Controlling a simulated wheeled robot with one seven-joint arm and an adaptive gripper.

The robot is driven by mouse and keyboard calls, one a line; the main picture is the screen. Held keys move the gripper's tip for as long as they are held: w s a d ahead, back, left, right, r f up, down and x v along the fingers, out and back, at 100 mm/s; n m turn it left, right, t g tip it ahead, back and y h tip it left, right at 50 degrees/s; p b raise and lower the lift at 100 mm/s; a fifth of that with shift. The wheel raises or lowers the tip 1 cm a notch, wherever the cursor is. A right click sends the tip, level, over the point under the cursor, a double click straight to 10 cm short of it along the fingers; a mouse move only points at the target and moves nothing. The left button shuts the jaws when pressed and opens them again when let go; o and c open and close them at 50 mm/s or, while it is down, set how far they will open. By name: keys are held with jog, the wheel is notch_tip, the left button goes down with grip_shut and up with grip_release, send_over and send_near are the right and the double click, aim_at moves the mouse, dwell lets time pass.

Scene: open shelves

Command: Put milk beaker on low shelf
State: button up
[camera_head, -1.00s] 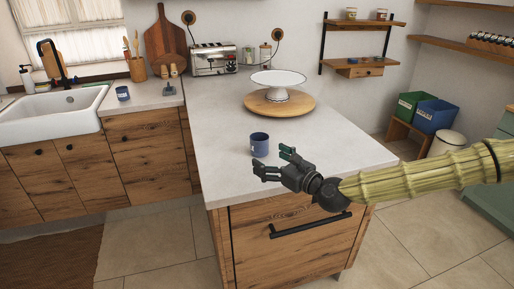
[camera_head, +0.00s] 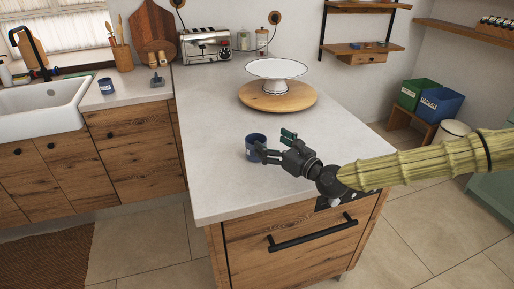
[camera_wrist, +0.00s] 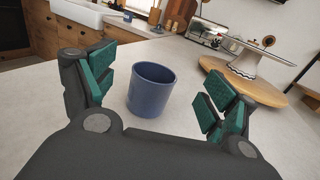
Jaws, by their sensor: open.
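A blue beaker (camera_head: 254,141) stands upright on the pale island counter; no readable label shows, so I cannot tell whether it is the milk beaker. My gripper (camera_head: 272,146) is open at its right side. In the wrist view, the beaker (camera_wrist: 151,92) stands between and just beyond the open green-padded fingers (camera_wrist: 158,78), with nothing gripped. A second blue cup (camera_head: 106,87) stands on the sink counter. The lower wall shelf (camera_head: 338,49), wooden with a drawer, hangs at the back right and holds small items.
A white cake stand (camera_head: 277,70) on a round wooden board (camera_head: 250,97) stands farther back on the island. A toaster (camera_head: 205,46) is behind. Green (camera_head: 418,91) and blue (camera_head: 440,104) bins sit on a low bench at right. The island's front middle is clear.

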send_near(250, 139)
jog(key=shift+s+d+f+p, duration=0.15)
jog(key=shift+f+p, duration=0.15)
jog(key=shift+w+a+r, duration=0.3)
jog(key=shift+w, duration=0.05)
jog(key=shift+w+a+f, duration=0.15)
jog(key=shift+w+a, duration=0.3)
jog(key=shift+a, duration=0.05)
jog(key=shift+w+a+p, duration=0.2)
jog(key=shift+w+p, duration=0.2)
jog(key=shift+p+x, duration=0.55)
jog(key=shift+x, duration=1.55)
jog(key=c, duration=1.3)
